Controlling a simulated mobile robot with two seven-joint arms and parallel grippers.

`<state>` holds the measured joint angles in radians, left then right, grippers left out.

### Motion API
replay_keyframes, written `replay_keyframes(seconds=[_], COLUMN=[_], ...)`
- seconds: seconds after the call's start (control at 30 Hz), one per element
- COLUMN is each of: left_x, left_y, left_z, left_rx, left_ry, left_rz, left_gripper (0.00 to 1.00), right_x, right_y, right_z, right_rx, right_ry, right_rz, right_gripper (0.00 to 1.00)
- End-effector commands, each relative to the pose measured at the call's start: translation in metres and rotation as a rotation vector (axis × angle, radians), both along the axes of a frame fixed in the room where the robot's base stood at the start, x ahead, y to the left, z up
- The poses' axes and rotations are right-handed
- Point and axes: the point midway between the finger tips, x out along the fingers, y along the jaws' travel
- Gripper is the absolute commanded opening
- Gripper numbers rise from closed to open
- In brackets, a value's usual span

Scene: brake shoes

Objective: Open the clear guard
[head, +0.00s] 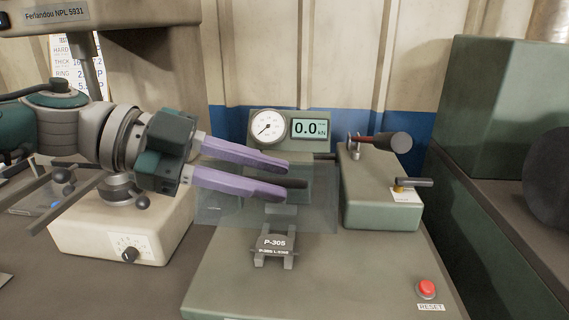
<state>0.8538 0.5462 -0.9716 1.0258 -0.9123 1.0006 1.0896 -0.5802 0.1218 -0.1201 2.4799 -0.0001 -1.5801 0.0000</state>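The clear guard (318,212) is a see-through panel standing upright on the green test machine, in front of its dark ram. A small bracket part marked P-305 (275,244) sits on the bed in front of the guard's lower edge. My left gripper (286,178) comes in from the left, with its two purple fingers apart and nothing seen between them. The fingers overlap the guard's upper left area; I cannot tell whether they touch it. My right gripper is not in view.
A gauge (267,127) and a display reading 0.0 kN (310,128) stand behind. A lever with a dark knob (394,142) is on the right housing (381,203). A red reset button (427,288) is front right. A beige tester (125,235) stands left, under my arm.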

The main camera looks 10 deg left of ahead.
Motion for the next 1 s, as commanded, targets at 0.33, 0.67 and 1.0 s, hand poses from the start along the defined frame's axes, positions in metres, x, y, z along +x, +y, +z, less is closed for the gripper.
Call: replay_keyframes(seconds=[0.33, 0.67, 1.0], left_x=[-0.003, -0.015, -0.019], left_y=[0.015, 0.074, 0.092], left_z=[0.005, 0.027, 0.035], left_rx=[0.001, 0.002, -0.001], left_ry=[0.001, -0.001, 0.000], left_rz=[0.002, 0.003, 0.000], left_gripper=[0.27, 0.27, 0.27], right_x=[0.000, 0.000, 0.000], right_y=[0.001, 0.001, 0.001], right_z=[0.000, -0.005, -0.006], right_rx=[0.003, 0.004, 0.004], right_ry=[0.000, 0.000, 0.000], right_rz=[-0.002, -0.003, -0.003], right_gripper=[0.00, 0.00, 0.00])
